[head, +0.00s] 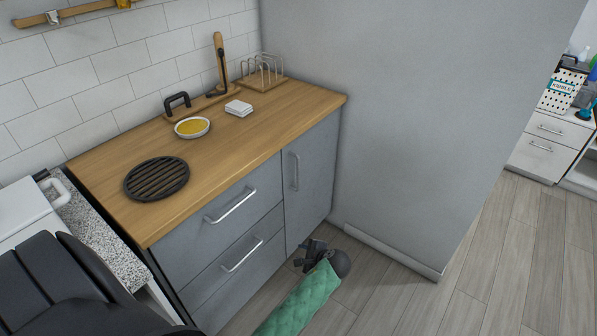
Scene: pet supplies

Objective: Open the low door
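The low door (312,182) is the grey cabinet front at the right end of the wooden-topped counter. It looks shut, flush with the drawers beside it. Its silver vertical handle (295,171) is near its upper left edge. My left gripper (304,256), dark, at the end of a green padded arm, is low in front of the cabinet, below the handle and apart from it in the picture. The fingers are small and dark, so I cannot tell whether they are open. My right gripper is not in view.
Two drawers with silver handles (231,206) are left of the door. A tall grey panel (410,110) stands right of the cabinet. The counter (240,140) holds a black trivet (157,178), a yellow-filled dish (192,127) and a rack (262,72). Wooden floor (480,270) is clear at right.

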